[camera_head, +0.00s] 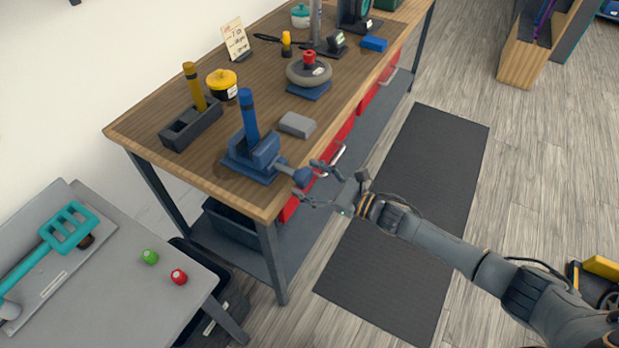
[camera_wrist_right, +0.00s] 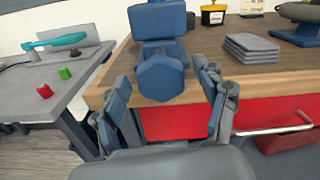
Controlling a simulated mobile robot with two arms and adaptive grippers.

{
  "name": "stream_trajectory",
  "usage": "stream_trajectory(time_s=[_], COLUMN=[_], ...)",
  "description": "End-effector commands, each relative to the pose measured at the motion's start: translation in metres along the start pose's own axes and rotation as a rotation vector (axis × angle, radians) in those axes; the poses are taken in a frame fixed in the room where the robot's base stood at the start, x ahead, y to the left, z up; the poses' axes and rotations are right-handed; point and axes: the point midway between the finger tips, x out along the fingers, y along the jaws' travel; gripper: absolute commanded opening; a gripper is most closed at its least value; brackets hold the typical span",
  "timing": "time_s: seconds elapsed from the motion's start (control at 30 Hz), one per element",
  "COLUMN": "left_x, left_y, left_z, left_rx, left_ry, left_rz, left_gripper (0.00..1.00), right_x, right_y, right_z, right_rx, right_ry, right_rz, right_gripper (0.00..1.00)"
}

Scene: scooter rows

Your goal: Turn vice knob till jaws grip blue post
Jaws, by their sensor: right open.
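The blue vice (camera_head: 252,160) sits on the near corner of the wooden workbench (camera_head: 150,136). The blue post (camera_head: 248,114) stands upright in it; I cannot tell whether the jaws touch it. The vice knob (camera_head: 302,177) sticks out past the bench's front edge on a short grey screw. In the right wrist view the faceted blue knob (camera_wrist_right: 162,78) is straight ahead, between the fingertips. My right gripper (camera_head: 316,184) is open, its fingers at either side of the knob and apart from it. My left gripper is in neither view.
A dark holder (camera_head: 191,127) with a yellow-topped post stands behind the vice. Red drawers (camera_head: 340,146) with a handle are under the bench edge. A grey side table (camera_head: 130,302) is at lower left. The dark mat (camera_head: 440,180) is clear.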

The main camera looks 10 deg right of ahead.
Motion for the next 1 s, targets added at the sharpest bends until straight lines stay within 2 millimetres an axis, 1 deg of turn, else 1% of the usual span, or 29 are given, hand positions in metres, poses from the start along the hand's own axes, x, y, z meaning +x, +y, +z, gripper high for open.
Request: stream_trajectory(time_s=[0.03,0.07,0.1,0.17,0.2,0.27,0.3,0.33,0.67,0.87,1.0], left_x=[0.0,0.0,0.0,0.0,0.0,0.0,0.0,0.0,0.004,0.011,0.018], left_y=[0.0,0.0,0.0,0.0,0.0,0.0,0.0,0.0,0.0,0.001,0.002], left_z=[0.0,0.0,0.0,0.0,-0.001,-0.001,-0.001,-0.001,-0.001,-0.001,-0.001], left_rx=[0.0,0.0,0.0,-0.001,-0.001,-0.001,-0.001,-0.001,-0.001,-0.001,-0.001], left_ry=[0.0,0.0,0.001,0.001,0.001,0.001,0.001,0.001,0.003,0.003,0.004], left_rz=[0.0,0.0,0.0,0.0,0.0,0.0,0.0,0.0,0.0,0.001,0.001], left_gripper=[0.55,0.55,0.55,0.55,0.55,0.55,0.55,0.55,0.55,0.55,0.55], right_x=[0.0,0.0,0.0,0.0,0.0,0.0,0.0,0.0,-0.001,0.0,0.0], right_y=[0.0,0.0,0.0,0.0,0.0,0.0,0.0,0.0,0.0,-0.001,-0.001], right_z=[0.0,0.0,0.0,0.0,0.0,0.0,0.0,0.0,-0.001,-0.002,-0.002], right_rx=[0.0,0.0,0.0,0.0,0.0,0.0,0.0,0.001,0.045,0.161,0.279], right_ry=[0.0,0.0,0.0,0.0,0.0,0.0,0.0,0.0,0.0,-0.002,-0.002], right_rz=[0.0,0.0,0.0,0.0,0.0,0.0,0.0,0.0,0.0,-0.001,-0.002], right_gripper=[0.73,0.69,0.6,0.48,0.4,0.28,0.2,0.18,0.18,0.18,0.18])
